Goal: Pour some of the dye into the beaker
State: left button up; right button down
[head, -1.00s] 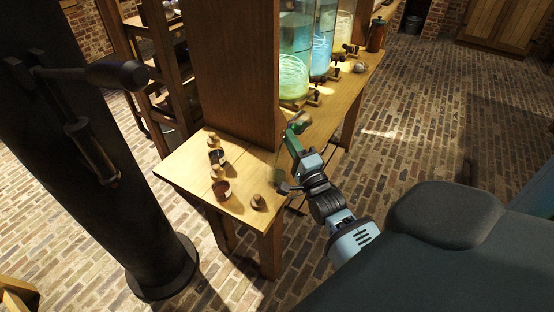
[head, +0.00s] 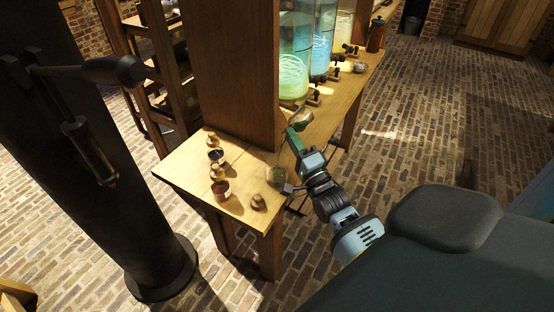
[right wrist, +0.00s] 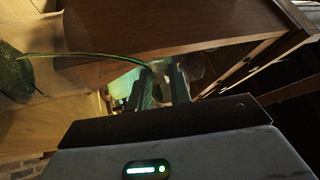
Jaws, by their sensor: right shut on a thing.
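My right gripper (head: 294,132) is shut on a small glass vessel (head: 301,118), held tilted just off the table's right edge, below the large jars. Little green shows in it now. A clear, faintly greenish glass beaker (head: 277,175) seems to stand on the table left of my gripper. In the right wrist view my fingers (right wrist: 162,88) point away. A thin green line runs left from them across a clear, hard-to-see glass shape, and a dark green patch (right wrist: 15,75) lies at the left edge. I cannot tell how these join. My left gripper is not in view.
A thick wooden post (head: 238,75) rises beside my gripper. Large glowing jars (head: 295,55) with taps stand behind. A dark column (head: 110,200) stands at the left.

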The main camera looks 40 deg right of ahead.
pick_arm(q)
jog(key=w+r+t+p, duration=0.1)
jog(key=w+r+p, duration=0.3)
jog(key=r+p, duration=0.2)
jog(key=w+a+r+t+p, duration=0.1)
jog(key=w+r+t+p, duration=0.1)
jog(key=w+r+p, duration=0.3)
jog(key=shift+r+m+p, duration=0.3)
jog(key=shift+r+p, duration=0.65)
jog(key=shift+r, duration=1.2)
pick_arm(e)
jog(key=d+f+m+g+y, duration=0.1)
jog(key=m+g, duration=0.3)
jog(key=m, duration=0.5)
jog(key=w+d+f+m+g+y, duration=0.1)
jog(key=d+m+g, duration=0.3)
jog(key=m, duration=0.6)
jog(key=shift+d+f, duration=0.35)
jog(key=shift+f, duration=0.45)
